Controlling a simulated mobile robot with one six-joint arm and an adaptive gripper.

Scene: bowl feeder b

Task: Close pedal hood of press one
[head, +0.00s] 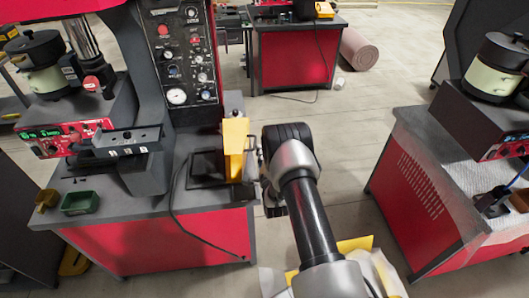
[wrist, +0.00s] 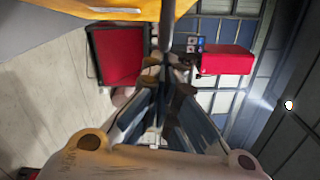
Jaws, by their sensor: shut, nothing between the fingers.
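A yellow hood panel (head: 234,145) stands upright at the right end of the press bench, beside a black box-like part (head: 207,166). It appears raised rather than lowered, though its hinge is hard to make out. My gripper (head: 254,166) is just right of the yellow panel, partly hidden by my own wrist. In the wrist view, my gripper's fingers (wrist: 164,68) are together and empty. A yellow surface (wrist: 115,9) crosses the top of that view, close beyond the fingertips. I cannot tell whether they touch it.
The press control panel (head: 180,55) rises behind the black part. A dark cable (head: 178,205) hangs over the bench front. Small green (head: 80,202) and brown (head: 47,199) bins sit at the left. Another red-sided bench (head: 425,190) stands right, with open floor between.

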